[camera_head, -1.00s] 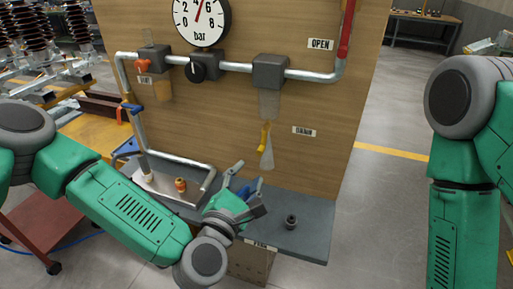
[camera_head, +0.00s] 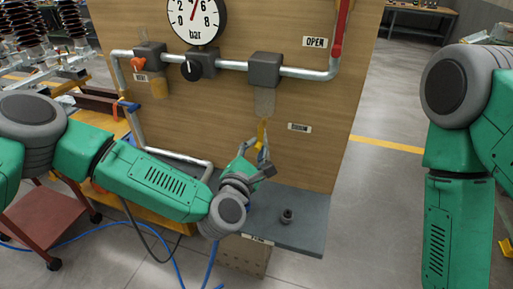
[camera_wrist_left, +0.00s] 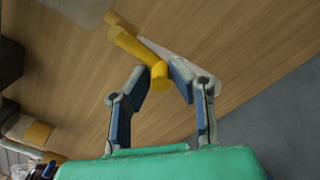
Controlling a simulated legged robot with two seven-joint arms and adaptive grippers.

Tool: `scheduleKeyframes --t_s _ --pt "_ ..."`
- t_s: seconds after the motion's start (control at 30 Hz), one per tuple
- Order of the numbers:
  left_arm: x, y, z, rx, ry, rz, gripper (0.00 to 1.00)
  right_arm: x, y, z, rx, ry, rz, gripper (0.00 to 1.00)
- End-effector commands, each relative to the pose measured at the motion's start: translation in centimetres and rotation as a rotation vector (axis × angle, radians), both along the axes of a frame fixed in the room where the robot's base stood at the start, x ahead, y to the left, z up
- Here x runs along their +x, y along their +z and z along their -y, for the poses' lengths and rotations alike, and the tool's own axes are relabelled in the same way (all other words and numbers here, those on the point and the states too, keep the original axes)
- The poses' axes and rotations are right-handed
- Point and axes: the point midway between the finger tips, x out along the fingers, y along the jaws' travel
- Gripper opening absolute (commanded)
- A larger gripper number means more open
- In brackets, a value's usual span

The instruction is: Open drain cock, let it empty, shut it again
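The drain cock's yellow lever (camera_head: 261,133) hangs below the clear filter bowl (camera_head: 265,101), left of the DRAIN label (camera_head: 298,127). A pale tapered piece is beside it. My left gripper (camera_head: 257,150) is at the lever's lower end. In the left wrist view, the lever (camera_wrist_left: 130,45) runs down between the fingertips of my left gripper (camera_wrist_left: 160,74). The fingers stand apart on either side of its rounded end, with a narrow gap on the right. My right arm is at the right edge, its gripper out of view.
The wooden panel (camera_head: 220,115) carries the pipe, a pressure gauge (camera_head: 195,18) and a second bowl (camera_head: 158,87) with an orange knob. A grey shelf (camera_head: 300,205) below holds a small dark fitting (camera_head: 286,215).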

Motion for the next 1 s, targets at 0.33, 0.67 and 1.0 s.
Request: scheduleKeyframes --t_s 0.33,0.67,1.0 --pt "0.13 0.2 0.09 0.001 -0.002 0.004 0.0 -0.01 0.0 -0.01 0.0 0.0 0.0 0.4" --pt "0.19 0.3 0.05 0.008 -0.001 0.009 0.0 -0.01 -0.02 0.0 0.0 0.0 0.0 0.4" --pt "0.28 0.39 -0.12 0.04 -0.001 0.022 0.0 0.0 -0.14 -0.01 0.0 0.0 0.0 0.4"
